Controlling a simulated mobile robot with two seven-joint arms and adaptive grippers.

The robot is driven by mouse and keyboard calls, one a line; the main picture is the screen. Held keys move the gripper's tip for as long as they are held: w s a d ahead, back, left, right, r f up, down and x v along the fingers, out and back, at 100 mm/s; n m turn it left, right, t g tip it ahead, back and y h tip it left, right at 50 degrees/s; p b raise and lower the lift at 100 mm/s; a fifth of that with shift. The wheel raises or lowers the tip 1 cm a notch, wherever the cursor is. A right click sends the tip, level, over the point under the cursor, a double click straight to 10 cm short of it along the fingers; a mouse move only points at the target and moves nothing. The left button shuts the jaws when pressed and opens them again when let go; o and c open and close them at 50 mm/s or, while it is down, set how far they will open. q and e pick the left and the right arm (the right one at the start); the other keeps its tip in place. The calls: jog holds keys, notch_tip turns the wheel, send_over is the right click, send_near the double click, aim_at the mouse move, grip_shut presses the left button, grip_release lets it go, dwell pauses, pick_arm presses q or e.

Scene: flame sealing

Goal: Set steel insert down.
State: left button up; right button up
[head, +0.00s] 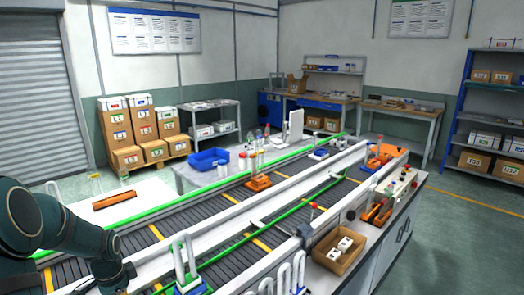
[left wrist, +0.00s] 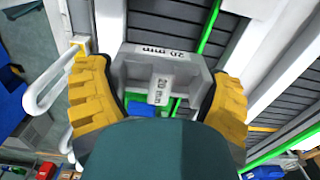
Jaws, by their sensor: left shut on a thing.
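The steel insert (left wrist: 138,70) is a grey block with a raised stem, and both carry "20 mm" labels in the left wrist view. My left gripper (left wrist: 162,72) has yellow ribbed fingers shut on its two sides. Green and blue parts show below the insert, partly hidden by it and by my wrist. Whether the insert touches anything beneath is unclear. In the head view my left arm reaches down at the lower left; its fingers and the insert cannot be made out there. My right gripper is in neither view.
A roller conveyor (head: 196,221) with white rails and green guides crosses the head view. White looped tubes on a green and blue carrier (head: 184,270) stand near my arm. An orange carrier (head: 258,182), a cardboard box (head: 322,258) and a blue bin (head: 208,159) lie farther off.

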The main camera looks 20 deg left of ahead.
pick_arm(q)
jog(key=w+d+n, duration=0.1)
jog(key=w+d, duration=0.2)
jog(key=d, duration=0.3)
jog(key=w+d+n+b, duration=0.1)
jog(key=w+d, duration=0.2)
jog(key=d, duration=0.3)
jog(key=w+d+n, duration=0.1)
jog(key=w+d, duration=0.2)
jog(key=d, duration=0.4)
jog(key=d+f+n+b, duration=0.1)
jog(key=d+n, duration=0.1)
jog(key=d, duration=1.3)
jog(key=s+f, duration=0.3)
jog(key=f, duration=0.2)
jog(key=shift+s+a, duration=0.25)
jog(key=shift+s, duration=0.15)
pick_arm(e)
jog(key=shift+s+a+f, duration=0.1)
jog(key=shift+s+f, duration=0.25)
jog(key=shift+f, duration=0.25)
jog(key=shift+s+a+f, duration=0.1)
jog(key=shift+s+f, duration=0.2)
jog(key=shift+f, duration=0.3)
